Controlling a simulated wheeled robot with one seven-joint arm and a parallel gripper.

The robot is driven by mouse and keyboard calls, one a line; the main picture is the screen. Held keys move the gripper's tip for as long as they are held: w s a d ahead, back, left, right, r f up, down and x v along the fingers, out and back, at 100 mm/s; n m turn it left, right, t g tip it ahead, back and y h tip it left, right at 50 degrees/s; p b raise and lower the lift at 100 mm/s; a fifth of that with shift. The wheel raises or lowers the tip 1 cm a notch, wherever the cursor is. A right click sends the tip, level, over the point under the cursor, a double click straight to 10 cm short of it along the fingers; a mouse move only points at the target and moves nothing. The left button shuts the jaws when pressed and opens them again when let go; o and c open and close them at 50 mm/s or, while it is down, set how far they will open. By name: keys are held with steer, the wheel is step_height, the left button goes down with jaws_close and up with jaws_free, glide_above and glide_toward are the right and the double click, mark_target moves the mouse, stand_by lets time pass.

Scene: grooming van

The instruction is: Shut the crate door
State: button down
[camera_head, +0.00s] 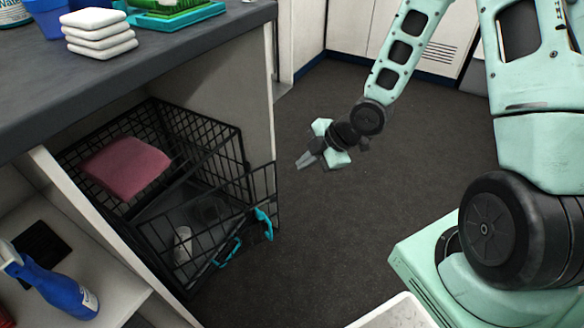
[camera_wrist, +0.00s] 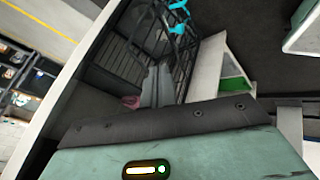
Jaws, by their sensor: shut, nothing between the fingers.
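The black wire crate (camera_head: 222,137) sits in the bay under the counter, with a maroon cushion inside. Its wire door (camera_head: 262,187) stands open, angled out of the bay toward the aisle, with a teal latch (camera_head: 264,224) and teal handle (camera_head: 228,251). In the wrist view, the crate's dark wire (camera_wrist: 140,25) and teal parts (camera_wrist: 178,29) show beyond my fingers. My gripper (camera_head: 303,161) is shut and empty, in the open air over the floor to the right of the door, apart from it. In the wrist view, my fingertips (camera_wrist: 157,78) are together.
The dark counter (camera_head: 190,60) overhangs the crate, carrying folded white cloths (camera_head: 98,33) and a teal tray (camera_head: 180,17). A blue spray bottle (camera_head: 58,287) lies at the lower left on a white shelf. The dark floor (camera_head: 400,180) right of the crate is clear.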

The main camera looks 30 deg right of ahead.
steer(key=b, duration=0.4)
glide_toward(267, 177)
step_height(267, 177, down, 4)
steer(key=s+a, duration=0.1)
steer(key=s, duration=0.1)
steer(key=shift+w+a+r+b, duration=0.1)
steer(key=shift+w+a+b, duration=0.15)
steer(key=shift+w, duration=0.7)
steer(key=shift+w+a+r+b, duration=0.1)
steer(key=shift+w+a, duration=0.25)
steer(key=shift+w, duration=0.6)
